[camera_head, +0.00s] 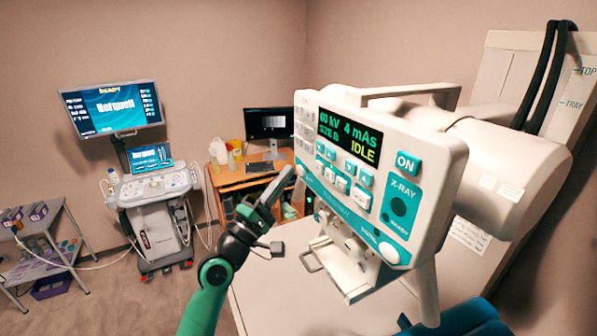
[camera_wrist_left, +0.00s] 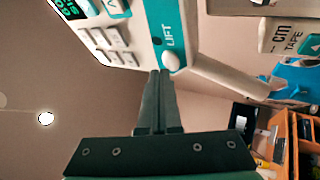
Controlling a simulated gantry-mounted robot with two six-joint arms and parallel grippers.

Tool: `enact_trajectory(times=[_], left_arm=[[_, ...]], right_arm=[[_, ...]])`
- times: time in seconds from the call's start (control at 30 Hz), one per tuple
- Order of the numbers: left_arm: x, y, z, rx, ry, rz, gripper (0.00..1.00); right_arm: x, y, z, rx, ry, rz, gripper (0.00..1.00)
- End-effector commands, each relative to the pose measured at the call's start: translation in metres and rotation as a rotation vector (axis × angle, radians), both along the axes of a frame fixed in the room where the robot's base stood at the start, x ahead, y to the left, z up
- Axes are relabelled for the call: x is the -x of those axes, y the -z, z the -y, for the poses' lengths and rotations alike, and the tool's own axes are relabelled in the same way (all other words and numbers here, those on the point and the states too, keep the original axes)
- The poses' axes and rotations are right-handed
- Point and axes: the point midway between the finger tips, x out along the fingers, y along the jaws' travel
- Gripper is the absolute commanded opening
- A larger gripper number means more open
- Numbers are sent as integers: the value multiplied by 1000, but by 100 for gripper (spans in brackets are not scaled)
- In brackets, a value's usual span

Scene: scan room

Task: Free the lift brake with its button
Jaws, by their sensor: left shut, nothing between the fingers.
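The white X-ray control head (camera_head: 385,190) fills the right middle of the head view, with a lit screen reading IDLE. A round white button (camera_head: 301,171) sits at the lower left end of its front panel. In the left wrist view this button (camera_wrist_left: 170,61) is beside the word LIFT. My left gripper (camera_head: 287,174) is shut and empty, its tips just left of the button. In the wrist view the tips (camera_wrist_left: 160,74) are at the panel edge right beside the button. I cannot tell whether they touch it. My right gripper is not in view.
Another round white button (camera_head: 389,252) is at the panel's lower right. A pale table (camera_head: 270,295) lies below the head. An ultrasound cart (camera_head: 155,205), a wooden desk (camera_head: 235,180) and a grey shelf trolley (camera_head: 45,240) stand behind and to the left.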

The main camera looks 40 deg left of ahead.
Motion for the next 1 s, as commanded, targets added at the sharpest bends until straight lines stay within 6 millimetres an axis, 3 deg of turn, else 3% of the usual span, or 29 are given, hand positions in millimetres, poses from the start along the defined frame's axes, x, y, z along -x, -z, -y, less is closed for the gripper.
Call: enact_trajectory(times=[1.0], left_arm=[[-9, 0, 3, -1, -1, 2, 0]], right_arm=[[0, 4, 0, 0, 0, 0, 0]])
